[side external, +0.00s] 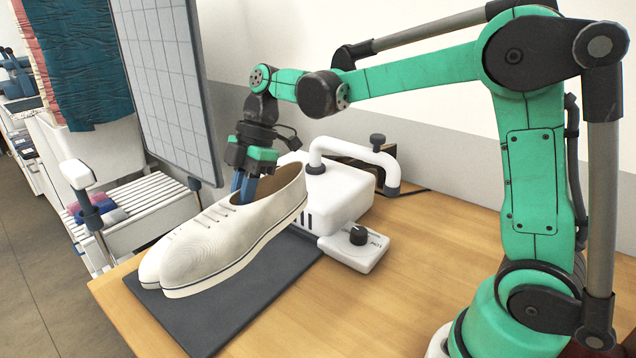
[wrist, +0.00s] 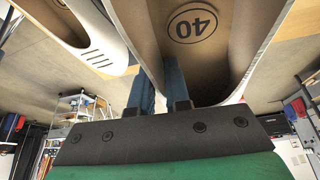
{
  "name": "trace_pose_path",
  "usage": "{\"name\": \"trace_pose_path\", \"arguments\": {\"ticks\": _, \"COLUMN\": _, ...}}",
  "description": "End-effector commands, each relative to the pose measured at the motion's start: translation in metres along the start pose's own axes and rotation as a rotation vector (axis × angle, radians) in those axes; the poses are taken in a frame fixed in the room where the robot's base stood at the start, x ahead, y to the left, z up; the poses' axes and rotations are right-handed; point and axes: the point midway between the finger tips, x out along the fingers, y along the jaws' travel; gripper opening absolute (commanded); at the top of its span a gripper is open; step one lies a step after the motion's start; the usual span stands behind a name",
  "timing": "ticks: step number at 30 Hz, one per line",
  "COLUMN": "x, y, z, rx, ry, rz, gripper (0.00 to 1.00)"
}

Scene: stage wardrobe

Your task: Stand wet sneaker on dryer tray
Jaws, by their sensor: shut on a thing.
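A cream lace-up sneaker (side external: 215,246) with a thin dark sole line is in the side view, toe toward the lower left and heel up to the right. My gripper (side external: 243,190) points down at its collar, blue fingers shut on the near-opening side wall. In the wrist view the sneaker (wrist: 232,50) shows its tan inside marked "40", with my gripper's fingers (wrist: 162,88) at its edge. A dark flat tray (side external: 225,312) lies below it. Whether the sole touches the tray is hidden. A second matching shoe (side external: 148,268) shows its toe behind the first.
A white dryer unit (side external: 340,185) with a pipe handle and a black knob (side external: 358,235) stands behind the tray. A grey gridded panel (side external: 165,80) and a white slatted rack (side external: 150,205) are at left.

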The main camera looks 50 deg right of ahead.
Motion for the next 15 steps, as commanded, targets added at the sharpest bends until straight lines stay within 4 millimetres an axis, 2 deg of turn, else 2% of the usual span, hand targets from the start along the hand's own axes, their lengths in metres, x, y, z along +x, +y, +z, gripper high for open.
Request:
{"name": "trace_pose_path", "arguments": {"ticks": 3, "x": 0.017, "y": 0.017, "z": 0.012, "rx": -0.002, "ry": 0.001, "rz": 0.012, "gripper": 0.0}}
{"name": "trace_pose_path", "arguments": {"ticks": 6, "x": 0.025, "y": 0.024, "z": 0.018, "rx": -0.005, "ry": 0.001, "rz": 0.018, "gripper": 0.0}}
{"name": "trace_pose_path", "arguments": {"ticks": 15, "x": 0.039, "y": 0.027, "z": 0.025, "rx": -0.006, "ry": 0.001, "rz": 0.02, "gripper": 0.0}}
